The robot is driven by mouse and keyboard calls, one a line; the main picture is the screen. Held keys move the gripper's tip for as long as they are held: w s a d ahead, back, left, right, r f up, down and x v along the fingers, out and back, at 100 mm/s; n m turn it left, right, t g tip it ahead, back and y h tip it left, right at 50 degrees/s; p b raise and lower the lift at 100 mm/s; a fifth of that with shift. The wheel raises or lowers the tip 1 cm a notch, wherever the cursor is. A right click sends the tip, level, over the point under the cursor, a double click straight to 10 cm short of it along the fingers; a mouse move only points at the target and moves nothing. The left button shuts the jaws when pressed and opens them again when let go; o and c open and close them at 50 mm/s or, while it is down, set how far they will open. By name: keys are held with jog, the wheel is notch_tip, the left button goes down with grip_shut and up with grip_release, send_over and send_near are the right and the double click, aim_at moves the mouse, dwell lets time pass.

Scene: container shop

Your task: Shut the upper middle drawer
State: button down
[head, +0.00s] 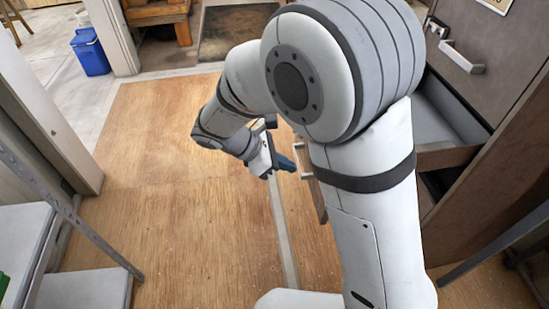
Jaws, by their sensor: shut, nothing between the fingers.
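A drawer (442,112) stands pulled out from the dark brown cabinet on the right. Its grey inside and part of its wooden side show to the right of my arm. A narrow piece of wooden front with a pale handle (303,150) shows to the left of my arm. My arm hides the middle of the drawer, so I cannot tell for sure that these parts belong together. My gripper (287,164), with dark blue fingers, is shut and empty. In the picture it is just left of that front and handle; I cannot tell whether it touches them.
A metal handle (462,57) sits on the grey cabinet face above the drawer. White shelves (85,289) with a metal post stand at the lower left. A blue cooler (90,52) is far off by the doorway. The plywood floor (150,170) between is clear.

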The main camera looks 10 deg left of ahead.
jog(key=shift+w+d+f, duration=0.2)
jog(key=shift+w+d, duration=0.05)
jog(key=shift+d, duration=0.6)
jog(key=shift+w+d+f, duration=0.2)
jog(key=shift+w+d, duration=0.05)
jog(key=shift+d, duration=0.65)
jog(key=shift+w+d+f, duration=0.2)
jog(key=shift+w+d, duration=0.05)
jog(key=shift+d, duration=0.6)
